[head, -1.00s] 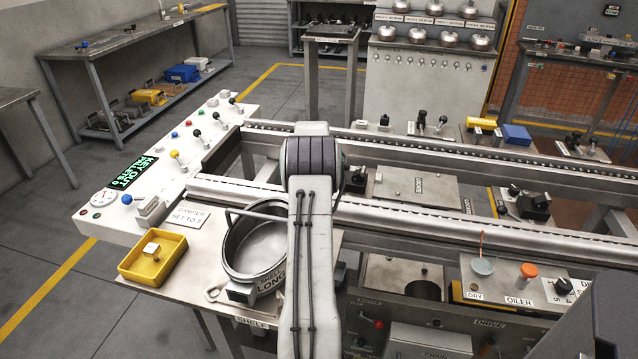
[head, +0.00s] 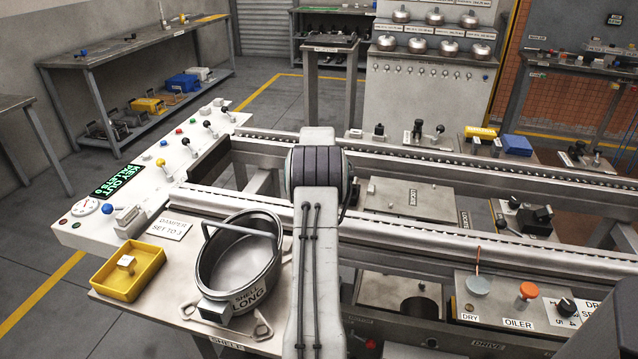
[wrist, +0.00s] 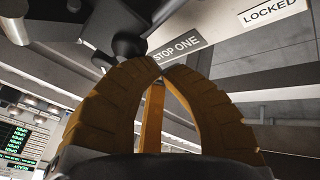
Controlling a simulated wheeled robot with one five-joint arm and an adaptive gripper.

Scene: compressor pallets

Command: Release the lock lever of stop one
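In the wrist view, my gripper (wrist: 163,68) has two curved yellow-brown fingers whose tips meet or almost meet, with nothing seen held between them. The stop one label (wrist: 177,48) is on a grey surface just beyond the tips. A black lever with a rounded knob (wrist: 128,46) is beside the left fingertip; I cannot tell whether they touch. A LOCKED label (wrist: 271,10) is at the upper right. In the head view, my own arm hides my gripper, and the stop's lever cannot be made out.
Two long conveyor rails (head: 450,240) run across the head view. A grey shell (head: 240,265) and yellow tray (head: 130,272) are on the left shelf. A control panel (head: 150,185) stands behind them. An oiler unit (head: 515,305) is at the front right.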

